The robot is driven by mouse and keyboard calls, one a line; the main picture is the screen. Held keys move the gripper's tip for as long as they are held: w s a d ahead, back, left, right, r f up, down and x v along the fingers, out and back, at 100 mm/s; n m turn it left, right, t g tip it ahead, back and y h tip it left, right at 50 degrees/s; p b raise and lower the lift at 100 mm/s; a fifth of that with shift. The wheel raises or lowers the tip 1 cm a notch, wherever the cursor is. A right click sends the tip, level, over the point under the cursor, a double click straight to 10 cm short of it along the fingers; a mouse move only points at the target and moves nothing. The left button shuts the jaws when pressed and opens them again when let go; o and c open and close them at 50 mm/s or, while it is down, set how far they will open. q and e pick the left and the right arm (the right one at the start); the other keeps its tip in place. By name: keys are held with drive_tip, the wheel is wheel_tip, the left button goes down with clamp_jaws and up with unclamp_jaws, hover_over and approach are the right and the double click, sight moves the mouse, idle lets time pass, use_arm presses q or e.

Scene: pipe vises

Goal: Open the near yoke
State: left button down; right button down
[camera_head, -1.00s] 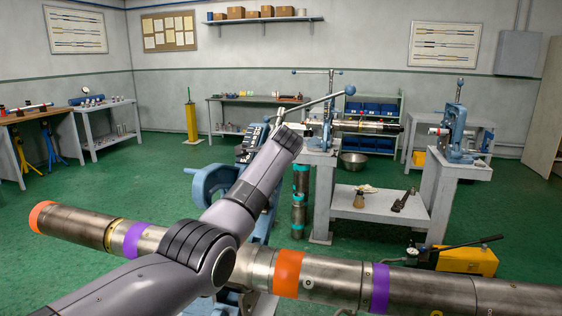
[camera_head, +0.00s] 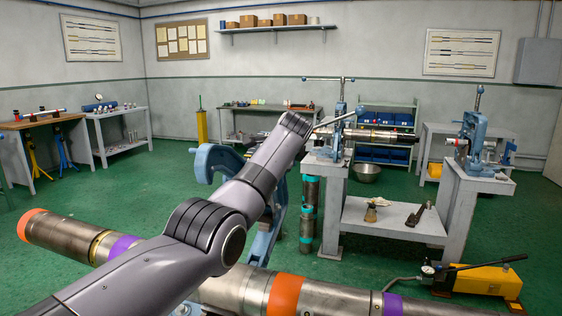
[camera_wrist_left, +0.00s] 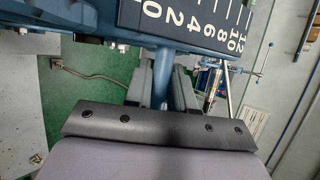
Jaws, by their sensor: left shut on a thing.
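The near yoke (camera_head: 214,166) is a blue, C-shaped casting, partly hidden behind my left arm in the head view. A grey bar (camera_head: 338,117) sticks out to the right past my wrist. My left gripper (camera_wrist_left: 160,88) is shut on a blue-grey rod (camera_wrist_left: 161,70) in the left wrist view; the head view hides its fingers behind the wrist. The rod runs up toward a dark scale plate (camera_wrist_left: 195,18) with white numbers. I cannot tell whether the rod and the bar are one piece. My right gripper is not in view.
A thick steel pipe (camera_head: 62,236) with orange and purple bands crosses the foreground under my arm. Two blue vises (camera_head: 338,125) (camera_head: 474,135) stand on grey stands to the right. A yellow hand pump (camera_head: 488,280) sits on the floor at lower right. Open green floor lies left.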

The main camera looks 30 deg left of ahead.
use_arm(q)
drive_tip(key=shift+f, duration=0.1)
drive_tip(key=c, duration=1.1)
unclamp_jaws()
drive_tip(key=shift+o, duration=0.2)
drive_tip(key=shift+s, duration=0.1)
drive_tip(key=b+v, duration=0.2)
drive_tip(key=v, duration=0.5)
drive_tip(key=shift+b, duration=0.3)
